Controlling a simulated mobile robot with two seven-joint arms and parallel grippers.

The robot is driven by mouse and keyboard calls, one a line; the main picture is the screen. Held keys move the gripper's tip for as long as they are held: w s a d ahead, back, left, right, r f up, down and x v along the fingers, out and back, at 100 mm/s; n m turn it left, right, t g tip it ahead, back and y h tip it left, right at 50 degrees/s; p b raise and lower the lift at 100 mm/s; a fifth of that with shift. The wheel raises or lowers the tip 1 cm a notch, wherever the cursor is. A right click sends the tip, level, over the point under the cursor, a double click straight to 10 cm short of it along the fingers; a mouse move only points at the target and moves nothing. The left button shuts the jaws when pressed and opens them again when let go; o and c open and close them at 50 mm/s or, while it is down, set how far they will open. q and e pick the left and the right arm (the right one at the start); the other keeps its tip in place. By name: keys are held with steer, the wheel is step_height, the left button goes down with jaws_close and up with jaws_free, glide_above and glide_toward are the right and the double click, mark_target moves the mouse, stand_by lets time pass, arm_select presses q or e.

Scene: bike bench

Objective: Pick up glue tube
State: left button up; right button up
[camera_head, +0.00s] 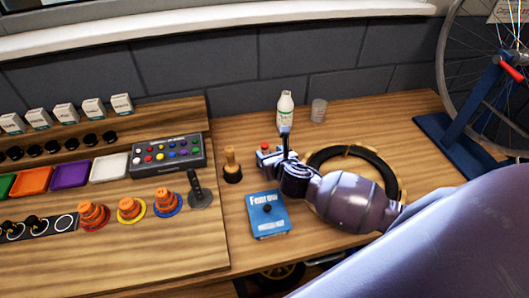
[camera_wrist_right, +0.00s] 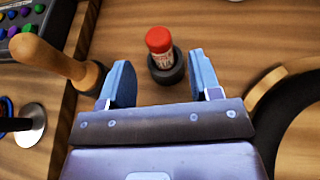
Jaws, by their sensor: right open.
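The glue tube (camera_wrist_right: 160,50) seems to be the small red-capped tube with a pale printed label. It stands upright in a round black holder in the right wrist view. Its red cap also shows in the head view (camera_head: 264,147), with the lower part hidden by my gripper. My right gripper (camera_head: 275,157) is open and empty. In the wrist view, its two blue fingers (camera_wrist_right: 160,80) are apart on either side of the tube, with gaps between them and it. My left gripper is not in view.
A wooden-handled tool (camera_head: 231,161) stands close left of the gripper. A blue box (camera_head: 268,222) lies in front, a black tyre (camera_head: 388,163) to the right. A white bottle (camera_head: 285,104) and a clear cup (camera_head: 318,110) stand behind. A button panel (camera_head: 167,154) is left.

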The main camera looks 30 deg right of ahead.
mark_target(266, 150)
steer(key=shift+x, duration=2.65)
steer(key=shift+d, duration=0.1)
steer(key=c, duration=1)
